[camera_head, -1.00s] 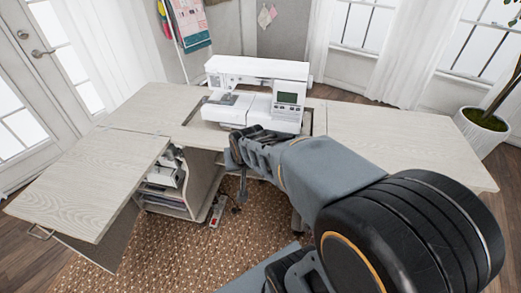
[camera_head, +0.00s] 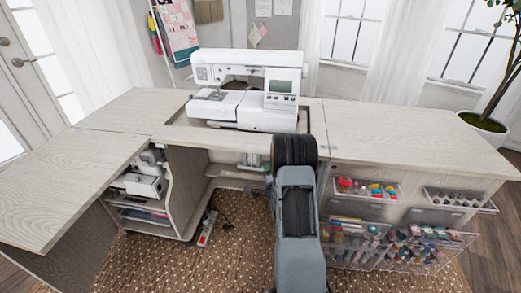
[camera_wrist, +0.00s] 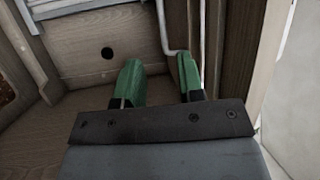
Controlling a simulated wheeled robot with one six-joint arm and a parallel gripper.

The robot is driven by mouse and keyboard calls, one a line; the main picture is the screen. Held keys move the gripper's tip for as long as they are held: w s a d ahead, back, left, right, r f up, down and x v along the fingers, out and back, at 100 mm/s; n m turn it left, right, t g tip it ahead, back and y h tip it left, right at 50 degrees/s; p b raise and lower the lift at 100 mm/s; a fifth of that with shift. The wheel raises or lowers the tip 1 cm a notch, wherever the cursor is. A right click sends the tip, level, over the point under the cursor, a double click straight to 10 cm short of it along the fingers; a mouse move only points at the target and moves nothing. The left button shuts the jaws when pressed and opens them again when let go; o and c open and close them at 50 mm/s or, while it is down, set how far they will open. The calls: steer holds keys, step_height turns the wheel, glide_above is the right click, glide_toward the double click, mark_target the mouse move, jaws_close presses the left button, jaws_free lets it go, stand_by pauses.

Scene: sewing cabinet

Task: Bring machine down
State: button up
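The white sewing machine (camera_head: 248,88) stands in the cutout of the pale wood cabinet top (camera_head: 400,138), with its body above the tabletop. My arm reaches into the space under the machine, and my gripper is hidden there in the head view. In the wrist view my gripper (camera_wrist: 160,80) shows two green fingers spread apart. A thin white bent rod (camera_wrist: 162,28) runs down between the fingers and bends right near the right fingertip. I cannot tell whether it touches that finger. Nothing is clamped between the fingers.
Clear bins of thread and supplies (camera_head: 420,248) hang on the right cabinet door. Open shelves (camera_head: 145,190) stand at the left. A power strip (camera_head: 207,228) lies on the patterned rug (camera_head: 165,262).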

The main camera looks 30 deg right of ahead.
steer(key=x, duration=0.6)
steer(key=b+x, duration=0.1)
steer(key=x, duration=0.6)
steer(key=shift+w+r, duration=0.15)
steer(key=shift+r, duration=0.1)
steer(key=shift+c, duration=0.3)
jaws_close()
